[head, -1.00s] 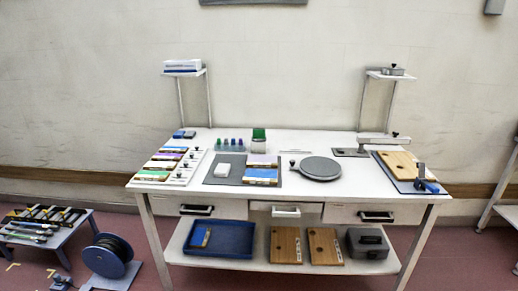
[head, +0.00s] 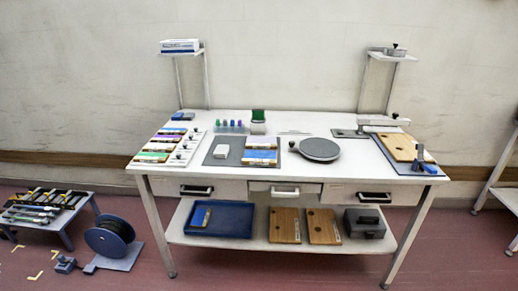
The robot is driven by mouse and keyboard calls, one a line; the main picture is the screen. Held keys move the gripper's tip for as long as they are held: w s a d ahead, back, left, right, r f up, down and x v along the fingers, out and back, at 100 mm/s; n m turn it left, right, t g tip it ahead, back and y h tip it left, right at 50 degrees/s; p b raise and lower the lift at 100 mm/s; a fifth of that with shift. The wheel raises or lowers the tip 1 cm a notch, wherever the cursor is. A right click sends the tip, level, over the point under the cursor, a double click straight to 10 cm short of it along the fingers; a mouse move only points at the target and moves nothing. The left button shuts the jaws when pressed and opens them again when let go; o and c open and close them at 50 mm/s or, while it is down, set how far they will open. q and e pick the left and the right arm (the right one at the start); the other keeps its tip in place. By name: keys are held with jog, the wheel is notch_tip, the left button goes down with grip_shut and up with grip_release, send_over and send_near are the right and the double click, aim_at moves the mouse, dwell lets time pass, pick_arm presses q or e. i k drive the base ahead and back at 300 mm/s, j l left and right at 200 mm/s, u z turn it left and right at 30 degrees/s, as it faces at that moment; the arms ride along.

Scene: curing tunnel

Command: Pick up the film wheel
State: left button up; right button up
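I cannot tell for sure which thing is the film wheel. A small dark tool with a blue part (head: 422,162) stands at the front right of the workbench, by a wooden board (head: 398,147); its shape is too small to make out. A round grey disc with a small knob beside it (head: 320,149) lies at the middle right of the bench. A blue reel with dark windings (head: 108,240) stands on the floor at the left. Neither of my grippers is in view.
The white workbench (head: 225,183) carries a grey mat with blocks, a rack of panels (head: 183,150) and small coloured bottles (head: 230,124). Its lower shelf holds a blue tray (head: 246,222), wooden boards and a grey box (head: 364,223). A low table (head: 60,224) stands at the left.

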aim_at(258, 115)
jog(key=i+j+z, duration=0.65)
jog(key=j, duration=0.3)
jog(key=i+j+z, duration=0.2)
jog(key=j, duration=0.2)
jog(key=i+j+z, duration=0.2)
jog(key=j, duration=0.25)
